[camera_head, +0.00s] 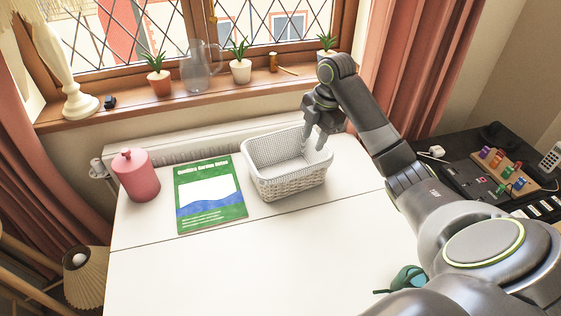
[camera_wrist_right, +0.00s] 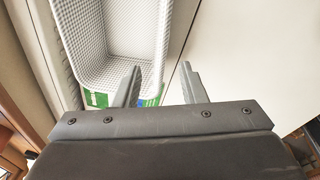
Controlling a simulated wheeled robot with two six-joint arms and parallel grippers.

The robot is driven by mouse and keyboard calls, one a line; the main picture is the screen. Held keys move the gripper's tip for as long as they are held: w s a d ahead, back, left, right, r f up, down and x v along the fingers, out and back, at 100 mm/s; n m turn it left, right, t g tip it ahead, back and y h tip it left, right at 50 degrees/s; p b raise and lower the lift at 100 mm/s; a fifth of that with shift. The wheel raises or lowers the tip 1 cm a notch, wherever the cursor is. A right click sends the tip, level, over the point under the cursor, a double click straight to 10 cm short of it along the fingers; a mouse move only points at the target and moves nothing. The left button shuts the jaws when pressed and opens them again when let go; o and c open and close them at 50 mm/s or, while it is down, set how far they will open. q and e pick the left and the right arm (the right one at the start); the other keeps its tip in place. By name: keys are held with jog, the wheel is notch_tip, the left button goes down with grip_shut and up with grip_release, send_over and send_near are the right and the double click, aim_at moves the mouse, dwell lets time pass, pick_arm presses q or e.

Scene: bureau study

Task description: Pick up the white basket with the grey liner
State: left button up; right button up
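The white basket with the grey liner (camera_head: 290,185) stands upright on the white desk, near its back edge, and looks empty. My right gripper (camera_head: 316,144) is at the basket's right end, with its fingers pointing down by the rim. In the right wrist view the two fingers (camera_wrist_right: 162,88) are spread apart. One finger overlaps the basket (camera_wrist_right: 98,78) near its end wall, and the other is over the desk outside. I cannot tell whether either finger touches the wall. My left gripper is not in view.
A green and white booklet (camera_head: 209,212) lies left of the basket, with a pink lidded jar (camera_head: 136,175) beyond it. The windowsill behind holds potted plants (camera_head: 240,66) and a glass pitcher (camera_head: 200,68).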

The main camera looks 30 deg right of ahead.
aim_at(305, 167)
jog(key=f, duration=0.6)
jog(key=w+a+f, duration=0.1)
jog(key=f, duration=0.3)
jog(key=shift+a, duration=0.1)
jog(key=shift+f, duration=0.9)
jog(key=f, duration=0.4)
jog(key=shift+w+a+f, duration=0.15)
jog(key=shift+w+f, duration=0.15)
jog(key=shift+w, duration=0.05)
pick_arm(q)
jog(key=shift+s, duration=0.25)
pick_arm(e)
grip_shut()
